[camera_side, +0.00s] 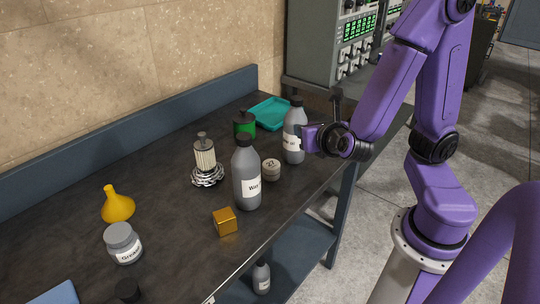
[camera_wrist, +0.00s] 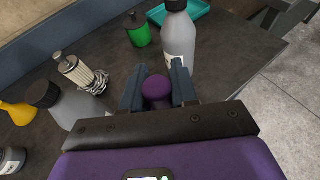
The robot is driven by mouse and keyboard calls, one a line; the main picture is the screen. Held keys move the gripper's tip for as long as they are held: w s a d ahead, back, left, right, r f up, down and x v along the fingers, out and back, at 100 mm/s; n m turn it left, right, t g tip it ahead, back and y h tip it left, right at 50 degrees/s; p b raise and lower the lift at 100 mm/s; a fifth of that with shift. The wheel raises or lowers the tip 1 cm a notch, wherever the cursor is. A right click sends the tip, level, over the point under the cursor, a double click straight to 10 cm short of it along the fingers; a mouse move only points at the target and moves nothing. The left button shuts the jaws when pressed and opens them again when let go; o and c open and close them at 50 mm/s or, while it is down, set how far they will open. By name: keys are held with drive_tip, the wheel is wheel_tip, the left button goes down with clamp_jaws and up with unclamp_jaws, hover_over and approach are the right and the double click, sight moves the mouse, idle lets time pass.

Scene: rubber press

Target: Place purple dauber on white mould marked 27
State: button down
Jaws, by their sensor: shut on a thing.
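The purple dauber (camera_wrist: 157,88) shows as a round purple top between my fingers in the wrist view. My gripper (camera_wrist: 159,80) is shut on it. In the side view my gripper (camera_side: 311,138) is at the right, by a grey bottle; its fingertips and the dauber cannot be made out there. The white mould marked 27 (camera_side: 271,169) is a small round pale piece standing on the bench, left of and below my gripper in the picture. I cannot see the mould in the wrist view.
A grey bottle (camera_side: 294,140) stands close to my gripper, and another (camera_side: 247,180) stands left of the mould. A green container (camera_side: 244,125), teal tray (camera_side: 268,113), metal filter-like part (camera_side: 205,160), gold cube (camera_side: 225,221), yellow funnel (camera_side: 117,205) and grease jar (camera_side: 123,243) share the dark bench.

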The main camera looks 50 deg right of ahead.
drive_tip(key=w+f, duration=0.3)
drive_tip(key=w, duration=0.4)
hover_over(269, 160)
drive_tip(key=f, duration=0.5)
drive_tip(key=shift+s+f, duration=0.2)
drive_tip(key=shift+f, duration=0.2)
drive_tip(key=shift+w+f, duration=0.15)
drive_tip(key=shift+f, duration=1.6)
drive_tip(key=c, duration=0.9)
unclamp_jaws()
drive_tip(key=shift+f, duration=0.1)
drive_tip(key=shift+o, duration=0.2)
